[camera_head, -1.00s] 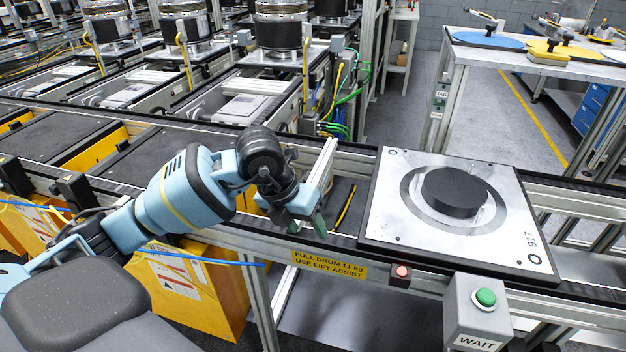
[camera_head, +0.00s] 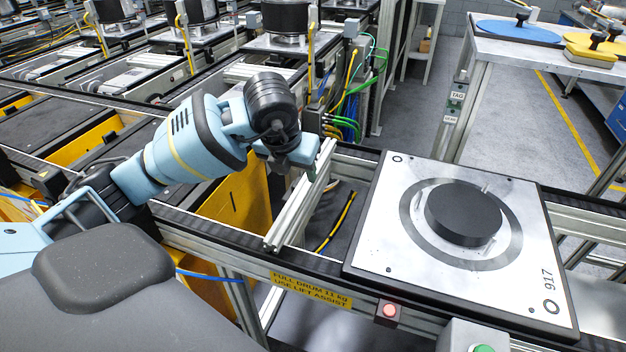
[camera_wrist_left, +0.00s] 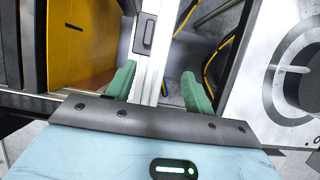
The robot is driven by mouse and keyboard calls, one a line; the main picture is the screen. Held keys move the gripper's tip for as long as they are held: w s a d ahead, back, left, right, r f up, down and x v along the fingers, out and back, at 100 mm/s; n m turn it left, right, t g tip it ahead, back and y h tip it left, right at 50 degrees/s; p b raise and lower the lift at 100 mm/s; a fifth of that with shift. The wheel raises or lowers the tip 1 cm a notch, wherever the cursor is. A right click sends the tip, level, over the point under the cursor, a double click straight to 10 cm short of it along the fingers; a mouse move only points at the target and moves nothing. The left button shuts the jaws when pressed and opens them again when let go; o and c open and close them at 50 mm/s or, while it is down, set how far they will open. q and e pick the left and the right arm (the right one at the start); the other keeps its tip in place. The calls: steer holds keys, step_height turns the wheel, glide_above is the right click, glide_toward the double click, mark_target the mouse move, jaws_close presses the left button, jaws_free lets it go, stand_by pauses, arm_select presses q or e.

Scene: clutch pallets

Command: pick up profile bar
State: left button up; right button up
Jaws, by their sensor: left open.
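The profile bar (camera_head: 300,198) is a long, slim, silver grooved aluminium piece. In the head view it lies across the conveyor rails, left of the plate with the black disc. In the left wrist view the bar (camera_wrist_left: 152,45) runs between the two green fingers of my left gripper (camera_wrist_left: 158,88), which is open with a gap on the right side. I cannot tell whether the left finger touches the bar. My right gripper is not in view.
A silver pallet plate (camera_head: 385,235) marked 917 carries a black disc (camera_head: 463,212) right of the bar. Yellow bins (camera_head: 235,195) stand below and left. A red button (camera_head: 389,310) sits on the front rail. Cables (camera_head: 345,125) hang behind the bar.

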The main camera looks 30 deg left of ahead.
mark_target(300, 192)
arm_select(q)
steer(key=shift+f, duration=0.85)
steer(key=shift+w+a+f, duration=0.1)
steer(key=shift+w+f, duration=0.1)
steer(key=shift+f, duration=0.7)
steer(key=x, duration=0.4)
steer(key=shift+f, duration=0.1)
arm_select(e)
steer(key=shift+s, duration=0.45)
arm_select(q)
steer(key=c, duration=0.9)
jaws_close()
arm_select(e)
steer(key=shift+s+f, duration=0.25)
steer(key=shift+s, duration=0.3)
